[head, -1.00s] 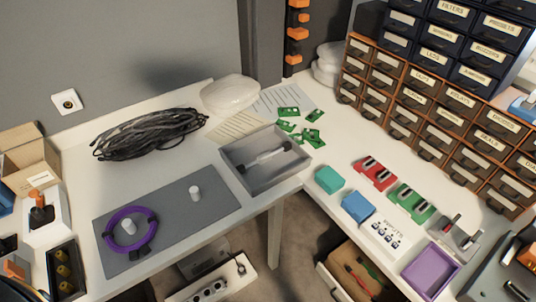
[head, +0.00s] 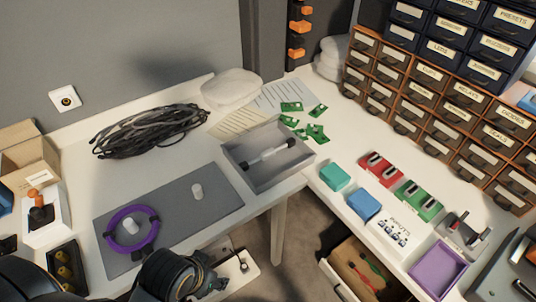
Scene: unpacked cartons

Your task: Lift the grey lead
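A light grey rod-like piece with black ends (head: 268,158), possibly the grey lead, lies slantwise in an open grey tray (head: 240,180) at the table's middle. A loose coil of dark grey or black cable (head: 150,132) lies at the back left. A purple coiled lead (head: 112,226) lies around a white peg on a grey mat (head: 165,215). My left gripper (head: 212,284) is low at the bottom edge, in front of the mat and apart from all of these. Its fingers are too dark and small to read. My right gripper is out of view.
Green boards (head: 316,133) and papers lie behind the tray. Teal and blue boxes (head: 364,206) stand to its right. A power strip (head: 238,266) is below the table edge. Drawer cabinets line the right back.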

